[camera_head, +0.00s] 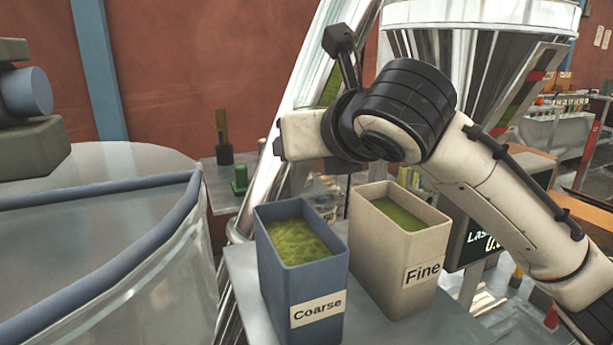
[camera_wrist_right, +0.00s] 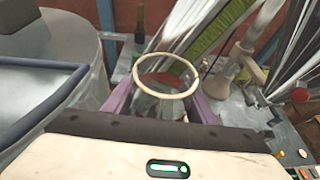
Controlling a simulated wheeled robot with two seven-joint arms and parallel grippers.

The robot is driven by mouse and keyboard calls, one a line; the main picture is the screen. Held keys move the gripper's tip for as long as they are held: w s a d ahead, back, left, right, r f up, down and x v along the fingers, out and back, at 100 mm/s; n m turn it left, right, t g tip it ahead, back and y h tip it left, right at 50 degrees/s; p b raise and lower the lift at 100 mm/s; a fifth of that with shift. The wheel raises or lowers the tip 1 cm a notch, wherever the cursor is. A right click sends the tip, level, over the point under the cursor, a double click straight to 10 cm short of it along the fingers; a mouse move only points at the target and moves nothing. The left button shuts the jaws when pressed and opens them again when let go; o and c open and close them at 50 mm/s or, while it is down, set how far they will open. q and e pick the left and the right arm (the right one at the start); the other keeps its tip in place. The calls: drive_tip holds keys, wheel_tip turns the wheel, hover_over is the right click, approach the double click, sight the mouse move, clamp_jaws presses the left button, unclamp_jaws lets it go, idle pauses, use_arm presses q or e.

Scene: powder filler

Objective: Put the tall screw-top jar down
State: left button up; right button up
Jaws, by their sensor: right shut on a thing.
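In the right wrist view, a clear jar (camera_wrist_right: 168,108) with a cream ring at its open top stands between the two purple fingers of my right gripper (camera_wrist_right: 160,105). The gripper is shut on it. No lid shows on the jar, and its bottom is hidden, so I cannot tell whether it touches anything below. In the head view my right arm reaches in from the right, with its pale hand above and behind the two labelled bins. The fingers and jar cannot be made out there. My left gripper is not in view.
A blue bin marked Coarse (camera_head: 300,280) and a cream bin marked Fine (camera_head: 408,270), both holding green powder, stand on a grey shelf (camera_head: 240,262). A large clear drum with a blue bar (camera_head: 100,260) is at left. A metal funnel (camera_head: 475,60) hangs behind my arm.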

sight(306, 175)
wheel_tip(306, 175, down, 5)
drive_tip(key=shift+r, duration=0.1)
idle(0.3)
drive_tip(key=o, duration=1.1)
